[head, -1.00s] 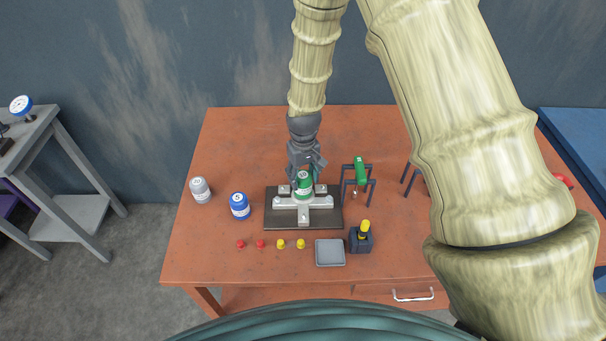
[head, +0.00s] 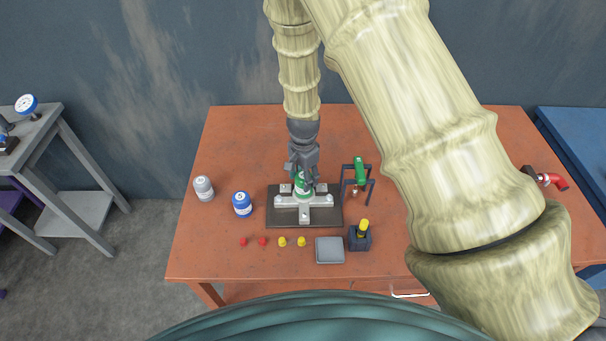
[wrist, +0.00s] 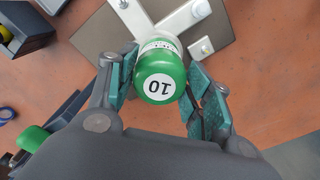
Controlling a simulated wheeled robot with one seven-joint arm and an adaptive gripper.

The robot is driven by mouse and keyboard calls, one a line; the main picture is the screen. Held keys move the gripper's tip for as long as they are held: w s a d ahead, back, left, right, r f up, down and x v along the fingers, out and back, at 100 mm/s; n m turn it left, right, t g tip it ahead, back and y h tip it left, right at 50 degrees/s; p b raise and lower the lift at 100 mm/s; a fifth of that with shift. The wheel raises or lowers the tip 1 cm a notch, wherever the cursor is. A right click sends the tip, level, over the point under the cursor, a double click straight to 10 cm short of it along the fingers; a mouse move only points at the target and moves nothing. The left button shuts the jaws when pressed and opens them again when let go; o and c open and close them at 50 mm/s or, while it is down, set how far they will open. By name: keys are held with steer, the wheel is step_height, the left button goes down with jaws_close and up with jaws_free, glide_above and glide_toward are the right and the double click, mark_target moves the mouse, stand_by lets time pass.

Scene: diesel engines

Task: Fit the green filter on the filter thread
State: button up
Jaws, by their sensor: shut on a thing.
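The green filter (head: 299,187) stands on the pale metal mount (head: 320,200), which is fixed to a dark base plate (head: 274,217). My gripper (head: 303,176) is over the filter from above and behind, covering part of it. In the wrist view, the filter (wrist: 160,75) shows its round white label marked 10. It sits between the two teal finger pads of my gripper (wrist: 160,82), which is shut on it. The filter thread is hidden, so I cannot tell how far the filter is seated.
A grey-white filter (head: 203,188) and a blue one (head: 242,204) stand left of the plate. Red and yellow caps (head: 282,242), a grey tray (head: 329,250) and a dark holder (head: 360,237) lie in front. A dark stand with a green-handled tool (head: 360,170) is close on the right.

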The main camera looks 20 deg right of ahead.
steer(key=shift+f, duration=0.1)
steer(key=o, duration=1.5)
steer(key=shift+c, duration=0.3)
steer(key=n, duration=1)
steer(key=shift+d+n, duration=0.1)
steer(key=shift+n, duration=0.3)
steer(key=n, duration=1)
steer(key=shift+n, duration=0.4)
